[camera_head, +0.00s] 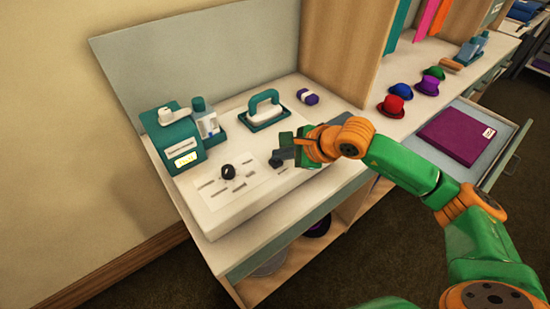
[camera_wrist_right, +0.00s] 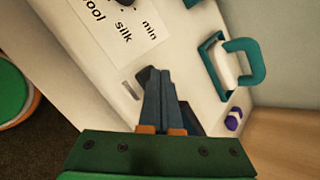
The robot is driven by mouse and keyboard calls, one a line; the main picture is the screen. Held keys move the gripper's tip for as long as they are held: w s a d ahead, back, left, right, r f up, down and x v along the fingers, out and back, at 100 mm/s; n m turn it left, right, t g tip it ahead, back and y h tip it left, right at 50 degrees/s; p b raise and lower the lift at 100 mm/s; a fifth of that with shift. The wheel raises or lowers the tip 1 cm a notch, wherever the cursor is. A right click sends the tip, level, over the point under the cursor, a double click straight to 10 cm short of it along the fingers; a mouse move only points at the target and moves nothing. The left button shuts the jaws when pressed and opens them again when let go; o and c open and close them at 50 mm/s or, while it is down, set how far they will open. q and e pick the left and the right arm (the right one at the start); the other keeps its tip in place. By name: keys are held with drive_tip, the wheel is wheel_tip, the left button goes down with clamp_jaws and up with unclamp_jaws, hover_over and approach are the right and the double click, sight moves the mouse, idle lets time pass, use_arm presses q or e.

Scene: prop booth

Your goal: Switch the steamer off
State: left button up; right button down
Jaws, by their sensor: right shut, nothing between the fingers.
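The teal steamer unit (camera_head: 180,140), with a white label and a white part on top, stands at the left end of the counter. A pale panel in front of it has a round black knob (camera_head: 228,171) ringed by printed labels. In the right wrist view the panel (camera_wrist_right: 122,40) shows the words "silk" and "min"; the knob is mostly cut off. My right gripper (camera_head: 280,158) is shut and empty, low over the panel right of the knob. Its fingers (camera_wrist_right: 160,85) overlap a dark piece; I cannot tell whether they touch it. My left gripper is out of view.
A teal-handled iron (camera_head: 264,107) rests behind the panel, with a clear bottle (camera_head: 205,118) left of it and a purple item (camera_head: 307,97) right. Small hats (camera_head: 394,103) stand farther right, near an open drawer with a purple box (camera_head: 456,136). A wooden partition rises behind.

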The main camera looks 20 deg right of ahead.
sight(280, 162)
wheel_tip(280, 162, up, 6)
drive_tip(key=p, duration=0.3)
drive_tip(key=shift+r+p, duration=0.15)
drive_tip(key=shift+p, duration=0.2)
